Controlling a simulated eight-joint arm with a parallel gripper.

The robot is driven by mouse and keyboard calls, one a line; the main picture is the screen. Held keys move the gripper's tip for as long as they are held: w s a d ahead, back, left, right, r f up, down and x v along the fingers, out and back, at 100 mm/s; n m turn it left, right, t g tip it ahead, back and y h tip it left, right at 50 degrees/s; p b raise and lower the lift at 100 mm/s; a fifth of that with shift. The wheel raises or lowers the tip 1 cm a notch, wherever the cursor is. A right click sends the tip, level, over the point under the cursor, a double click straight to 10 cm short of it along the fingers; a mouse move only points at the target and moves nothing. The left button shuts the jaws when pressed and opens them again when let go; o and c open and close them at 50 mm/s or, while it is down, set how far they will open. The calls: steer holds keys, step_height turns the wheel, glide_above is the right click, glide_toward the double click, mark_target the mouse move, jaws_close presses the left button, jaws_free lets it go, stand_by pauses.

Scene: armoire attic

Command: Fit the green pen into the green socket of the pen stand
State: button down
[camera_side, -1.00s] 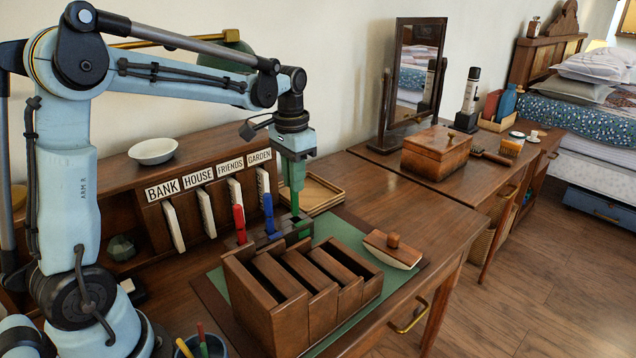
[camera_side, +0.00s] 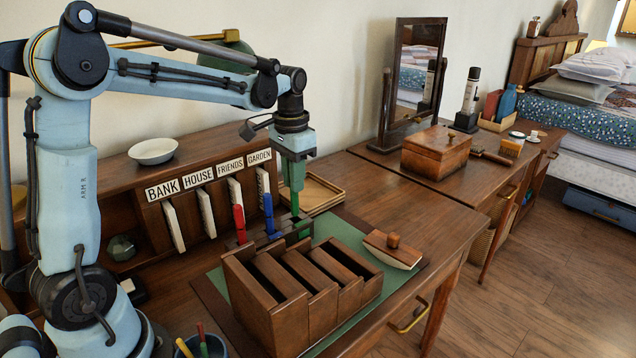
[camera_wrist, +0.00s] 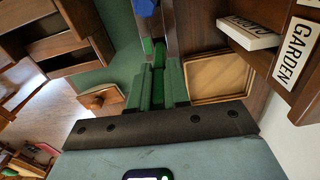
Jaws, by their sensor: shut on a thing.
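My gripper (camera_side: 294,188) points down over the right end of the pen stand (camera_side: 262,240), which is largely hidden behind the wooden letter rack. Its green fingers are shut on the green pen (camera_side: 295,207), which stands upright between them. In the wrist view my gripper (camera_wrist: 158,72) shows with the green pen (camera_wrist: 157,84) between the fingers. The pen's lower end is at the stand's right end, where the green socket is; I cannot tell how deep it sits. A red pen (camera_side: 239,222) and a blue pen (camera_side: 269,212) stand upright in the stand to the left.
The wooden letter rack (camera_side: 290,310) stands in front on a green mat (camera_side: 345,232). Behind are labelled pigeonholes (camera_side: 213,180) with letters and a shallow wooden tray (camera_side: 322,190). A blotter (camera_side: 393,248) lies to the right. A cup with pens (camera_side: 200,346) stands at the front left.

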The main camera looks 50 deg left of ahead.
mark_target(295, 215)
steer(key=shift+f, duration=2.5)
steer(key=c, duration=1)
jaws_free()
step_height(295, 215, up, 12)
steer(key=shift+r, duration=0.1)
steer(key=s+d+f+t, duration=0.2)
steer(key=s+d, duration=0.1)
steer(key=s, duration=0.1)
steer(key=s+d+f+t, duration=0.2)
steer(key=s+d, duration=0.1)
steer(key=s+d+f+t, duration=0.2)
steer(key=s+d+t, duration=0.1)
steer(key=s+d, duration=0.1)
steer(key=shift+s+f+n, duration=0.3)
steer(key=shift+f, duration=0.1)
